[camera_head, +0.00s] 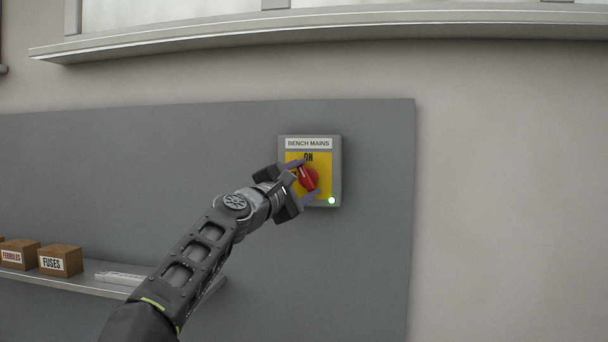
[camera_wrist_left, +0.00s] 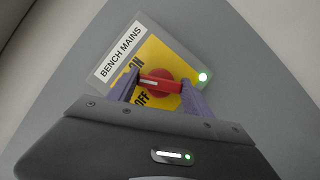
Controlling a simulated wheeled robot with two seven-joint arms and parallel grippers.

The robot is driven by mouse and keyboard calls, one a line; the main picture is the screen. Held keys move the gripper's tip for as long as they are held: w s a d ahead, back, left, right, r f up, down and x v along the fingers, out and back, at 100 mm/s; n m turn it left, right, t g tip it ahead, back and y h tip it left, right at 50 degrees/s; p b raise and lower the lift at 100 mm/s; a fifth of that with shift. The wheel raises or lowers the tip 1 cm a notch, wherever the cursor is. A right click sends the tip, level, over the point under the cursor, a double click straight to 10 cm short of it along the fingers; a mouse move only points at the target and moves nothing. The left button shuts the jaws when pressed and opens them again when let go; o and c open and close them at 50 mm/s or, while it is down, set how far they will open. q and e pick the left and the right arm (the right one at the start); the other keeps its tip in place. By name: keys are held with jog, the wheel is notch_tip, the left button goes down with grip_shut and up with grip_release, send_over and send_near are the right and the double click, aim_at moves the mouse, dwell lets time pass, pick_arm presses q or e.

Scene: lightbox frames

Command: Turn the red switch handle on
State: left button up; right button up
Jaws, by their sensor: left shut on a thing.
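The red switch handle (camera_head: 307,178) sits on the yellow plate of a grey box labelled BENCH MAINS (camera_head: 309,143). It is tilted, its upper end leaning left. In the left wrist view the handle (camera_wrist_left: 160,83) lies between the two purple fingers, its left end between the words ON and OFF. My left gripper (camera_head: 303,179) is shut on the handle, one finger at each end. In the head view the gripper hides the word OFF. A green light (camera_head: 332,200) glows at the box's lower right corner. My right gripper is not in view.
The box is fixed to a grey wall panel (camera_head: 375,240). A shelf (camera_head: 90,287) at lower left holds cardboard boxes, one labelled FUSES (camera_head: 60,261). A ledge (camera_head: 330,27) runs above. The panel around the switch is clear.

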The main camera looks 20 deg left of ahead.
pick_arm(q)
jog(key=m+g, duration=0.1)
jog(key=m, duration=0.1)
jog(key=m+g, duration=0.1)
jog(key=m, duration=0.2)
jog(key=shift+w+d+h, duration=0.1)
jog(key=shift+h, duration=0.2)
jog(key=shift+m, duration=0.3)
jog(key=o, duration=1.4)
jog(key=shift+c, duration=0.2)
jog(key=shift+s+f+b, duration=0.1)
jog(key=shift+s+b, duration=0.3)
jog(key=s+a+b, duration=0.1)
jog(key=s+b, duration=0.3)
jog(key=s, duration=0.3)
